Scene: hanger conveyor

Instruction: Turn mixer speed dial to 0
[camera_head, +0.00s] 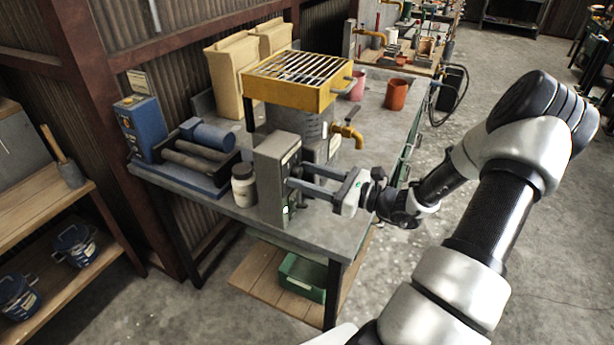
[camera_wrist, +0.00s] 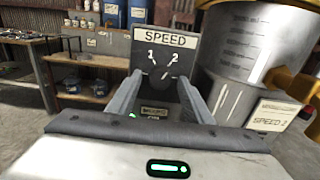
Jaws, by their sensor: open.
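The mixer's grey control box (camera_head: 272,178) stands at the front edge of the workbench. In the wrist view its panel (camera_wrist: 165,50) is headed SPEED, with a 1 and a 2 readable above the dark dial (camera_wrist: 162,72). The dial's pointer setting is too small to tell, and no 0 is readable. My gripper (camera_head: 293,178) is open, its two fingers reaching toward the panel. In the wrist view the fingers (camera_wrist: 160,80) lie either side of the dial; contact with it cannot be told. A card (camera_wrist: 270,117) reading SPEED 2 is at the right.
A yellow hopper with a grille (camera_head: 300,80) and a brass tap (camera_head: 348,133) stand behind the box. A white jar (camera_head: 243,187) is close to its left. A blue roller machine (camera_head: 195,155) stands farther left. Orange (camera_head: 396,94) and pink cups are at the back.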

